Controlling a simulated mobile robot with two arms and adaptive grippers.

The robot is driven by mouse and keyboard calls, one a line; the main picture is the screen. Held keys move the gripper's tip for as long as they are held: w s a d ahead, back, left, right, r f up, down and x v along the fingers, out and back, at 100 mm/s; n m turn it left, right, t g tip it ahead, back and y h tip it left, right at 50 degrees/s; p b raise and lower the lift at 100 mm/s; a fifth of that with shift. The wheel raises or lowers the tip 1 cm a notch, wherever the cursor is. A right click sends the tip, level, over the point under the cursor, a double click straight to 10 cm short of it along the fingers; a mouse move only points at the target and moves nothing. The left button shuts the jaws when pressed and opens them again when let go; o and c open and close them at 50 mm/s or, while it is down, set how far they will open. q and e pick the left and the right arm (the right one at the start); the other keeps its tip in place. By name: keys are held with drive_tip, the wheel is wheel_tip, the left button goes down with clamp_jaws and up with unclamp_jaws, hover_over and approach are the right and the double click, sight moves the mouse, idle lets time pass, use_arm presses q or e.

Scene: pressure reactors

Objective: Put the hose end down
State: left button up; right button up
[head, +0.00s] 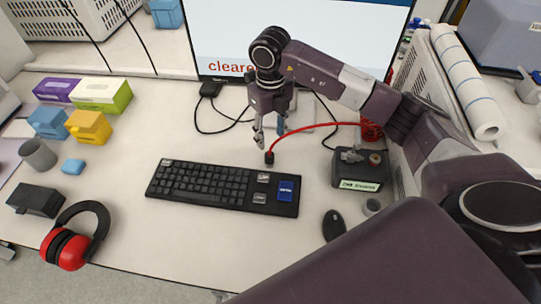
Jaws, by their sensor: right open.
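The red hose (310,129) runs from a red coil (371,131) at the right to a dark hose end (269,158). The hose end stands on the white table just behind the keyboard. My right gripper (269,138) points down just above and behind the hose end. Its fingers are apart, and I see nothing held between them. Whether a finger touches the hose is too small to tell. My left gripper is not in view.
A black keyboard (205,186) lies just in front of the hose end. A black box (360,170) and a mouse (334,225) are at the right. A monitor (225,40) stands behind. Red ear muffs (66,248) and several small boxes are at the left.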

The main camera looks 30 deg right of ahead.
sight(269, 154)
drive_tip(key=m, duration=0.5)
drive_tip(key=shift+d+f+m+p, duration=0.1)
drive_tip(key=shift+f+m+p, duration=0.05)
drive_tip(key=shift+m+p, duration=0.2)
drive_tip(key=shift+f+m, duration=0.25)
drive_tip(key=shift+m, duration=0.7)
drive_tip(key=f+p, duration=0.1)
drive_tip(key=f, duration=0.1)
drive_tip(key=f+p, duration=0.1)
drive_tip(key=f, duration=0.1)
drive_tip(key=f+p, duration=0.2)
drive_tip(key=shift+s+a+f, duration=0.15)
drive_tip(key=shift+a+f, duration=0.2)
drive_tip(key=shift+f, duration=0.5)
clamp_jaws()
drive_tip(key=shift+r, duration=0.1)
